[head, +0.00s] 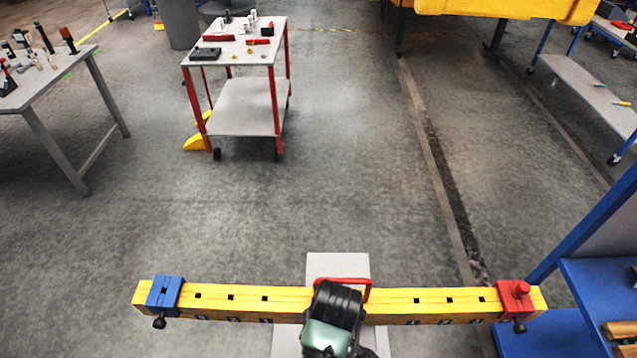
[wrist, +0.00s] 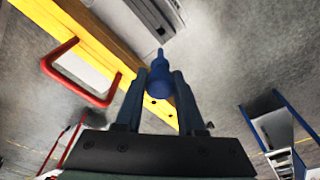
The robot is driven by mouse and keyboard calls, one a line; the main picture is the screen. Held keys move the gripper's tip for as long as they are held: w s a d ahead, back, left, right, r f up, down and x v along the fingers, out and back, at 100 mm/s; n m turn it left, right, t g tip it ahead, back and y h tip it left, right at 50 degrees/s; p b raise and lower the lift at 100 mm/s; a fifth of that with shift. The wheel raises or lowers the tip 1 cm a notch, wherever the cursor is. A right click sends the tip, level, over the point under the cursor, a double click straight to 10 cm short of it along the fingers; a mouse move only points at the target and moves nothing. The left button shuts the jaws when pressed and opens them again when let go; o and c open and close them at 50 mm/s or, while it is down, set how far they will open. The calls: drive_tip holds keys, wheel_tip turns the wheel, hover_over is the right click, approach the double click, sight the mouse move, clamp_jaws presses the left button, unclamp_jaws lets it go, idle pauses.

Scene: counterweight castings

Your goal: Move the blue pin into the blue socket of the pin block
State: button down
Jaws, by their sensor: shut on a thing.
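My gripper (wrist: 155,83) is shut on the blue pin (wrist: 160,72) in the wrist view. The pin stands up between the two fingers with its narrow tip beyond them. A long yellow beam (head: 410,301) with small square holes lies across the head view, which I take for the pin block. My wrist is over the beam's middle in the head view and hides the fingers and pin. The beam also shows in the wrist view (wrist: 85,38).
A red handle (head: 342,283) rises at the beam's middle. A pale plate (head: 338,264) lies behind it. A blue frame (head: 590,235) stands close at the right. A red-legged cart (head: 240,105) and a grey table (head: 60,85) stand farther back, with open floor between.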

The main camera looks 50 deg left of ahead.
wheel_tip(320, 180, down, 15)
drive_tip(key=b, duration=0.9)
idle(1.6)
drive_tip(key=shift+f, duration=0.15)
drive_tip(key=shift+c, duration=2.2)
unclamp_jaws()
wheel_tip(320, 180, up, 13)
drive_tip(key=d+b, duration=0.1)
drive_tip(key=d, duration=0.1)
drive_tip(key=shift+b, duration=0.35)
drive_tip(key=shift+w+f, duration=0.1)
